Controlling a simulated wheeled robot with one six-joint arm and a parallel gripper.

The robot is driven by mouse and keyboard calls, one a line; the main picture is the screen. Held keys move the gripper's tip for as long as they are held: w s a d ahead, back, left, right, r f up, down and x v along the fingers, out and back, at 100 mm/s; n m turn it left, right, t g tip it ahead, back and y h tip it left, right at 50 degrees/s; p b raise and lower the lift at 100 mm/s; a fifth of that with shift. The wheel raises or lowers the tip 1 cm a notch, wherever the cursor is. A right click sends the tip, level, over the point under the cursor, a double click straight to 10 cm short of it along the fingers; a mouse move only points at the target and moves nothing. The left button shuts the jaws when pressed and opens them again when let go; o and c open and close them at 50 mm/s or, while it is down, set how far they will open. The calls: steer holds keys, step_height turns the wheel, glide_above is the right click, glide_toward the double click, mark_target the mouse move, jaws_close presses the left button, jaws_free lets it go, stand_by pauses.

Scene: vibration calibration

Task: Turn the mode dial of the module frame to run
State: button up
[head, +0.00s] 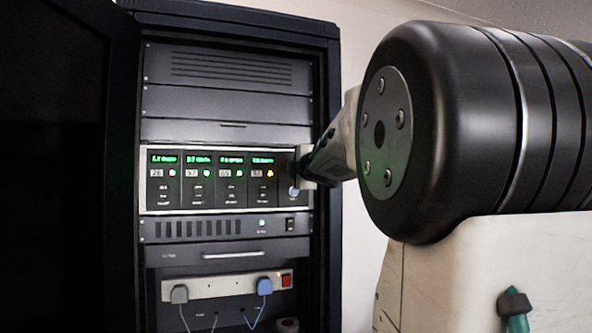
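The module frame (143,180) is a light-edged panel in the middle of the black rack, with several dark modules that have green displays. The mode dial (294,191) seems to be the small round pale-blue knob at the frame's right end; its setting is too small to read. My gripper (303,170) is at the right end of the frame, just above and beside this knob. Its fingers are small and partly hidden by my arm, so I cannot tell whether they touch the knob or are open.
The rack's open door (60,160) stands at the left. Below the frame are a unit with a rocker switch (290,224), a drawer handle (232,255) and a power strip (225,287) with a grey plug (179,294), a blue plug (264,287) and a red switch (286,280).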

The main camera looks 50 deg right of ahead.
steer(key=shift+f, duration=0.1)
stand_by(0.4)
steer(key=o, duration=1)
steer(key=shift+c, duration=0.2)
steer(key=v, duration=0.8)
steer(key=shift+w, duration=0.1)
